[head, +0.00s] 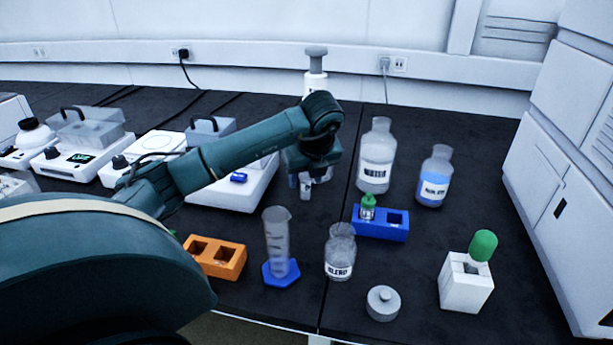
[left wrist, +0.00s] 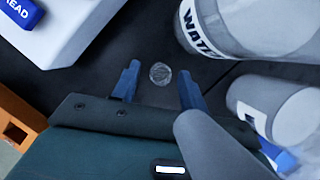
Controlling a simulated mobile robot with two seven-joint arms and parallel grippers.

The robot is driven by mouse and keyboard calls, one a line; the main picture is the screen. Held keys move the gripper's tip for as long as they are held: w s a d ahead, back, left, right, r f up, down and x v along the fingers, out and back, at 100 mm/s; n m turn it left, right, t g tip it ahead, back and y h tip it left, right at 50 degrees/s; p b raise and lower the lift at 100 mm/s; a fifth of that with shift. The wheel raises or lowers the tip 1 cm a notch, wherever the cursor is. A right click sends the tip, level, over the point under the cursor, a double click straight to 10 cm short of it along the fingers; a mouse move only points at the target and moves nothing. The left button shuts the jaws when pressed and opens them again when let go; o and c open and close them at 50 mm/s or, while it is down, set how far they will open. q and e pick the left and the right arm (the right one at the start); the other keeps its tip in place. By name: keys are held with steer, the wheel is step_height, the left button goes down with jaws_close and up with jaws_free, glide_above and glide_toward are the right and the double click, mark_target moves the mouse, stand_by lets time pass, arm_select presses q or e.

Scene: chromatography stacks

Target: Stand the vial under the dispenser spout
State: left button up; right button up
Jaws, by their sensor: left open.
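The dispenser (head: 316,82), a white bottle with a grey top, stands at the back centre; my left arm hides its lower part and I cannot make out its spout. A small clear vial (head: 306,188) with a pale label stands on the dark bench below my left gripper (head: 307,177). In the left wrist view, the vial's round top (left wrist: 160,73) shows between the blue fingertips of my left gripper (left wrist: 158,84), with gaps on both sides. The left gripper is open and points down. My right gripper is out of view.
A WATER bottle (head: 376,172) and blue-liquid bottle (head: 434,188) stand right. A blue rack (head: 382,232), glass bottle (head: 340,262), measuring cylinder (head: 277,240) and orange rack (head: 228,272) stand in front. A balance (head: 240,195) is left. A grey rounded part (left wrist: 215,150) looms close in the left wrist view.

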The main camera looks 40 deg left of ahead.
arm_select(q)
steer(key=p+v, duration=0.3)
steer(key=v, duration=0.8)
steer(key=shift+d+r+p, duration=0.2)
steer(key=shift+r+p, duration=0.15)
steer(key=shift+p, duration=0.05)
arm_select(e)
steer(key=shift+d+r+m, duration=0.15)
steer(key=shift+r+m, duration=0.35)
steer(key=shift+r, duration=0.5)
